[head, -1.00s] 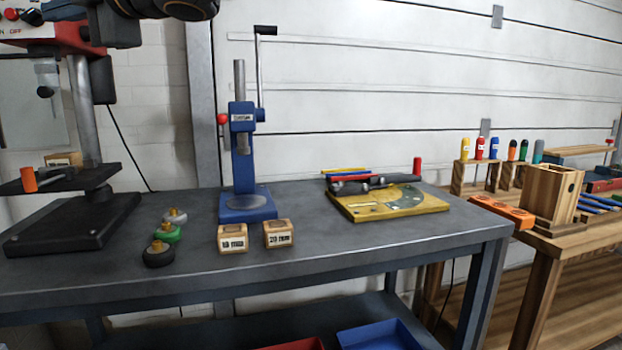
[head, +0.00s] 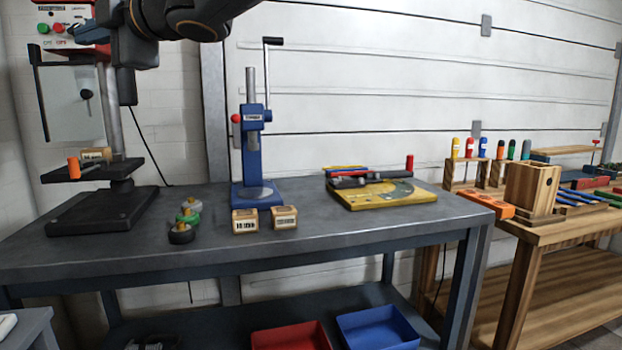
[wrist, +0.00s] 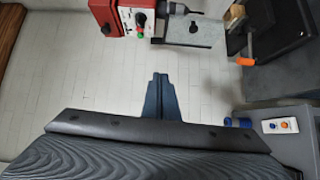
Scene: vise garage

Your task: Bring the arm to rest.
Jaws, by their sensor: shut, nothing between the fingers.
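In the wrist view my gripper (wrist: 160,78) is shut and empty. It is in front of the pale brick wall, and nothing touches its fingertips.
A drill press (head: 112,120) stands at the bench's left, close to my arm. A blue arbor press (head: 250,150), two wooden blocks (head: 245,221), several knobs (head: 184,220) and a yellow board (head: 375,197) are on the bench. A wooden bench with tools (head: 540,230) stands right.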

